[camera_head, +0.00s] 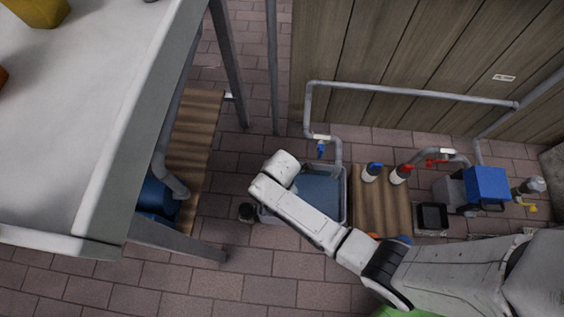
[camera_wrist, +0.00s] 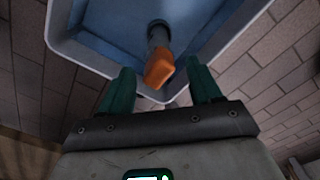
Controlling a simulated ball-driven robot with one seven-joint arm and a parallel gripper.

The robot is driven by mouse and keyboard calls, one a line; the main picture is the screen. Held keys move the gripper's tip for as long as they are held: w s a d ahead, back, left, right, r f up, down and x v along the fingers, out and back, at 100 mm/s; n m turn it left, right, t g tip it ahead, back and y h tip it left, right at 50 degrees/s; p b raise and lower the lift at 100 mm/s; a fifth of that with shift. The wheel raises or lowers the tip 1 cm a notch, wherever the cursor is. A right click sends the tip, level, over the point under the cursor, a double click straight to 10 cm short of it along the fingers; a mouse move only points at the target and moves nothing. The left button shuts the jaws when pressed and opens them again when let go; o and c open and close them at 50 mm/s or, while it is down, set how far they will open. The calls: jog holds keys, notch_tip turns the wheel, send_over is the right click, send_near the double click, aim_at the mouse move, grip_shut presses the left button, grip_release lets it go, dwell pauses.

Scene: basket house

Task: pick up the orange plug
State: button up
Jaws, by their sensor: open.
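In the wrist view an orange plug (camera_wrist: 158,70) with a grey cylindrical part behind it lies over the blue inside of a grey-rimmed basin (camera_wrist: 70,48). My gripper (camera_wrist: 165,88) is open, its two green fingers on either side of the plug's near end. I cannot tell whether the fingers reach down to its height. The plug is not visible there.
A grey table (camera_head: 90,130) stands on the left. Brick floor is free in front.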

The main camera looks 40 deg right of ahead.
notch_tip(320, 180, down, 5)
jog(key=b, duration=0.3)
jog(key=shift+d+f+b, duration=0.15)
jog(key=shift+b, duration=0.15)
jog(key=shift+c, duration=0.3)
grip_shut()
